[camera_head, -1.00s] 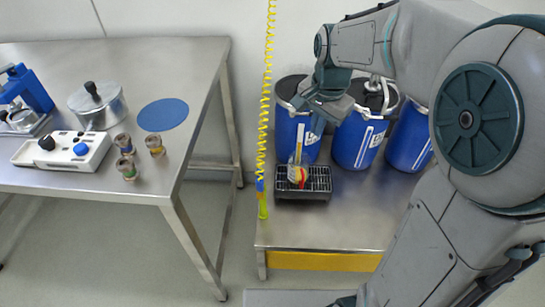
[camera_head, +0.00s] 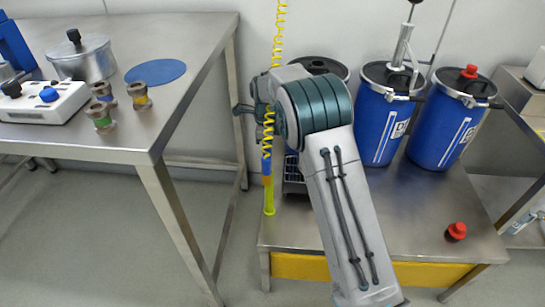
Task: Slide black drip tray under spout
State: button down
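The black drip tray (camera_head: 291,187) lies on the low steel bench. Only its left part, with a bit of grille, shows; my arm covers the rest. The left blue drum, whose dark lid (camera_head: 320,66) shows above my arm, stands behind the tray and is mostly hidden. I see no spout on it. My gripper (camera_head: 243,110) is at the far end of my arm, near the yellow coiled hose. Only a small dark part of it shows, so its fingers and anything between them are hidden.
A blue drum with a pump (camera_head: 381,122) and one with a red cap (camera_head: 452,120) stand to the right. A loose red cap (camera_head: 456,231) lies on the low bench (camera_head: 420,215). The yellow coiled hose (camera_head: 267,150) hangs beside my arm. A taller steel table (camera_head: 190,85) is left.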

notch_tip(320, 180, down, 9)
jog(key=b, duration=0.3)
jog(key=shift+f, duration=0.2)
jog(key=d, duration=0.1)
jog(key=d+b, duration=0.1)
jog(key=d, duration=0.1)
jog(key=shift+r, duration=0.35)
jog(key=shift+s+d, duration=0.1)
jog(key=shift+d, duration=0.35)
jog(key=shift+d+r, duration=0.1)
